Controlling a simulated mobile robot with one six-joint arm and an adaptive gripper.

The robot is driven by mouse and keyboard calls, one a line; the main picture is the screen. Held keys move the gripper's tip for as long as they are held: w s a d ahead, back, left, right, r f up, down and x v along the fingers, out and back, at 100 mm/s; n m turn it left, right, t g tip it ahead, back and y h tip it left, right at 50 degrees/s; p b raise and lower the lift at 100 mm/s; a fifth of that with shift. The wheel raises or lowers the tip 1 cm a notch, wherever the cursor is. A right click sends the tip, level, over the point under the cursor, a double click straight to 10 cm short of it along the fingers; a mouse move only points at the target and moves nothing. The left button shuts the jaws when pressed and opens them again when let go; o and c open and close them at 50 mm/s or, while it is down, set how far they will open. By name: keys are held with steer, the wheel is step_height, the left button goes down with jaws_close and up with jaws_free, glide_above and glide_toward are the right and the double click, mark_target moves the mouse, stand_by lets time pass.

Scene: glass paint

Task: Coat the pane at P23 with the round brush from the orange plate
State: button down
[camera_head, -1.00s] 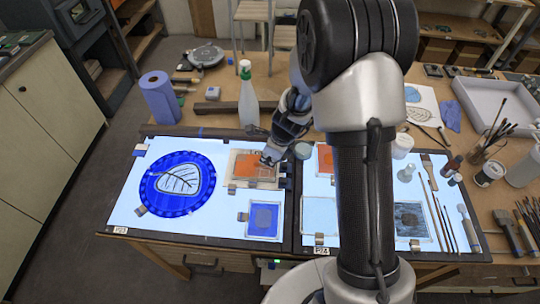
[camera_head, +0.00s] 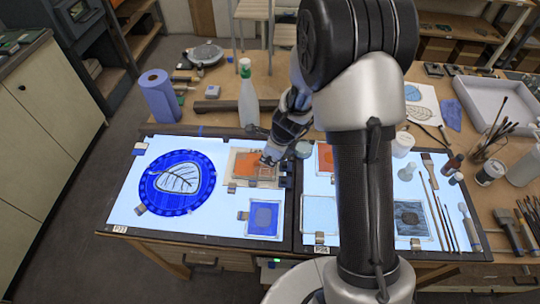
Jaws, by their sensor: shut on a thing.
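The light table panel (camera_head: 120,190) labelled P23 is on the left. On it lies a round pane (camera_head: 178,178) with a dark leaf outline, pale inside and ringed by a deep blue border. The orange plate (camera_head: 245,165) lies to its right, on a pale square base. My gripper (camera_head: 268,160) points down at the right part of this plate. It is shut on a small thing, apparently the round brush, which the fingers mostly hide. I cannot tell whether that thing touches the plate.
A small blue pane (camera_head: 264,218) lies below the orange plate. The P24 panel (camera_head: 320,180), right of the gripper, holds another orange pane (camera_head: 325,157) and several brushes. My arm hides part of it.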

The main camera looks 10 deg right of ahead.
steer(key=shift+s+d+b, duration=0.95)
steer(key=shift+d+b, duration=0.05)
steer(key=shift+d, duration=1.75)
steer(key=shift+w+d+r+p, duration=0.2)
steer(key=shift+w+p, duration=0.6)
steer(key=shift+p, duration=0.1)
steer(key=shift+w+d+r+p, duration=0.2)
steer(key=shift+w+d+p, duration=0.05)
steer(key=shift+w+p, duration=0.65)
steer(key=shift+w+d+r+p, duration=0.2)
steer(key=shift+w+p, duration=0.55)
steer(key=shift+p, duration=0.15)
steer(key=shift+f, duration=0.35)
steer(key=shift+a, duration=0.1)
